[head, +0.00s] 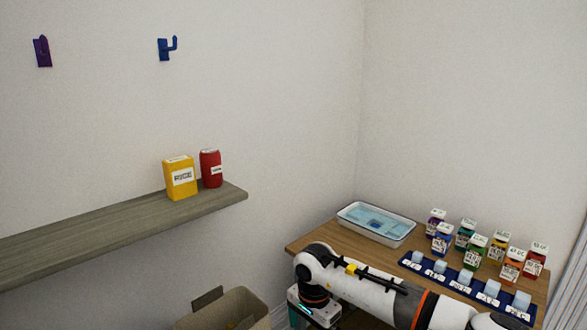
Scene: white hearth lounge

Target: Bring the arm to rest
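My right arm (375,285) comes in from the lower right and reaches left in front of the wooden table (300,243). It bends down at its left end, where a dark and white link with a small teal light (303,308) runs to the bottom edge of the picture. The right gripper itself is out of view below that edge. My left arm and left gripper do not show. Whether anything is held cannot be seen.
A cardboard box (245,303) stands left of the arm. The table bears a tray (377,224), several coloured cartons (466,234) and a blue rack (418,268).

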